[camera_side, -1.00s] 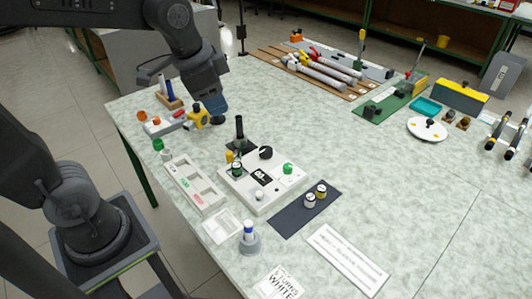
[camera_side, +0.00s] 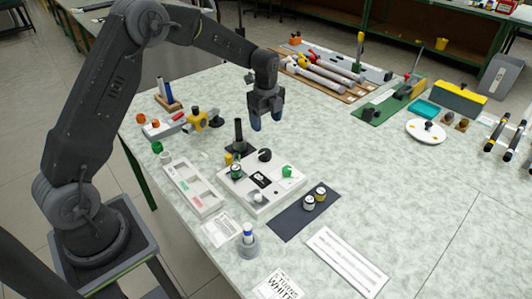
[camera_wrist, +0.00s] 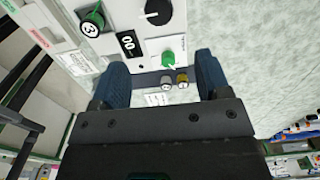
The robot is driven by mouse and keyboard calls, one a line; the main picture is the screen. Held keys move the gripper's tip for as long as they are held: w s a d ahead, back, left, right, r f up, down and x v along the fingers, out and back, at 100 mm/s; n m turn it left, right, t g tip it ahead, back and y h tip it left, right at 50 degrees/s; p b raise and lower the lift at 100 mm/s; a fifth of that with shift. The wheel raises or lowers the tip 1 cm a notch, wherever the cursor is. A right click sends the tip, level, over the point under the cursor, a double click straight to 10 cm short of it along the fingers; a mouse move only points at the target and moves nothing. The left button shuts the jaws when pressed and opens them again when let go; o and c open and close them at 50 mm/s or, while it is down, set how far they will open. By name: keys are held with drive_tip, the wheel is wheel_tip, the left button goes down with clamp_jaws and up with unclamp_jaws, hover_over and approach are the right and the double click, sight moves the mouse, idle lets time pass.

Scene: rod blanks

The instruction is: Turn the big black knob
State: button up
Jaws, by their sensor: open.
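The big black knob (camera_side: 265,154) sits at the back edge of a white panel box (camera_side: 262,207). It also shows at the top of the wrist view (camera_wrist: 158,11), beyond my fingertips. My gripper (camera_side: 266,119) hangs in the air above and behind the knob, pointing down, apart from it. In the wrist view my two blue fingers (camera_wrist: 161,75) are spread with nothing held between them. The panel also carries a green knob (camera_side: 288,171), a dark green numbered knob (camera_side: 236,171) and a small display (camera_side: 261,180).
A dark upright post (camera_side: 239,134) stands just left of the black knob. A yellow valve (camera_side: 197,120) is farther left.

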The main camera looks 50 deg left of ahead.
sight(266, 153)
wheel_tip(266, 153, down, 13)
idle(0.4)
drive_tip(key=shift+c, duration=0.5)
drive_tip(key=c, duration=0.8)
